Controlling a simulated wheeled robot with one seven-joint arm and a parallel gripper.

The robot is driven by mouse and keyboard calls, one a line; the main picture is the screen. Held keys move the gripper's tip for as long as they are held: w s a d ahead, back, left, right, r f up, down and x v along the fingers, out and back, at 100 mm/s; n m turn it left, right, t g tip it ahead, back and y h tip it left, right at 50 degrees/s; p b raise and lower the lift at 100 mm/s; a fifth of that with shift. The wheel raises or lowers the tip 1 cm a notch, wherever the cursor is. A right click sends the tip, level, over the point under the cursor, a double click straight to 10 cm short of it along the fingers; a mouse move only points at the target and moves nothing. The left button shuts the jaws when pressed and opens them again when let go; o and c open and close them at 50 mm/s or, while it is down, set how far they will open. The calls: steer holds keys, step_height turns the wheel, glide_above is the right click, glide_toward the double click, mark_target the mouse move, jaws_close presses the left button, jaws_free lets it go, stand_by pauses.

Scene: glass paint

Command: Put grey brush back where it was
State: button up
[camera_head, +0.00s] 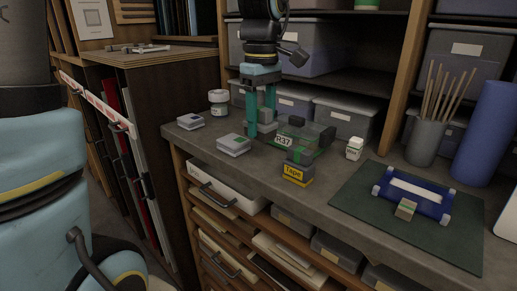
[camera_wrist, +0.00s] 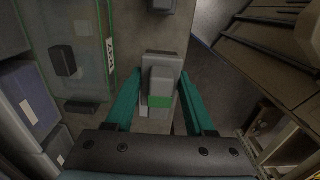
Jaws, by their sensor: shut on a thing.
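In the head view the fingers largely hide the brush. A small grey block on a pale base (camera_head: 233,145) sits in front and left of the gripper.
A yellow Tape box (camera_head: 297,174) with a dark, green-banded block on it stands at the bench's front edge. Another small pale box (camera_head: 190,121), a jar (camera_head: 218,103) and a white bottle (camera_head: 354,148) stand nearby. A green mat (camera_head: 345,205) lies right; grey bins line the back.

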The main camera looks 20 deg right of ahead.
mark_target(261, 163)
steer(key=shift+f+p, duration=0.4)
steer(key=shift+f, duration=2.9)
steer(key=shift+f, duration=0.2)
steer(key=o, duration=1.2)
steer(key=shift+r, duration=0.1)
